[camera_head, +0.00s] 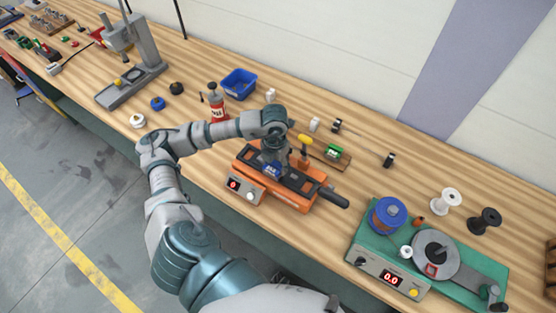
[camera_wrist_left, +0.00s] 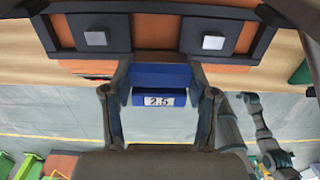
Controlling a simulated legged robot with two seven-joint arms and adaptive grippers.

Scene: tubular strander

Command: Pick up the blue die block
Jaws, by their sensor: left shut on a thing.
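The blue die block (camera_wrist_left: 160,78), with a white label reading 2.5, sits between the two fingers of my left gripper (camera_wrist_left: 161,98) in the left wrist view. The fingers touch it on both sides, so the gripper is shut on it. In the head view the blue die block (camera_head: 271,170) shows small at the orange machine (camera_head: 296,202), with my left gripper (camera_head: 284,165) just over it. I cannot tell whether the block is clear of the machine. My right gripper is not in view.
The orange machine has a black top frame and a black handle (camera_head: 334,199) on its right. A green winder (camera_head: 378,261) with a blue spool stands at the right. Small coloured parts lie at the left.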

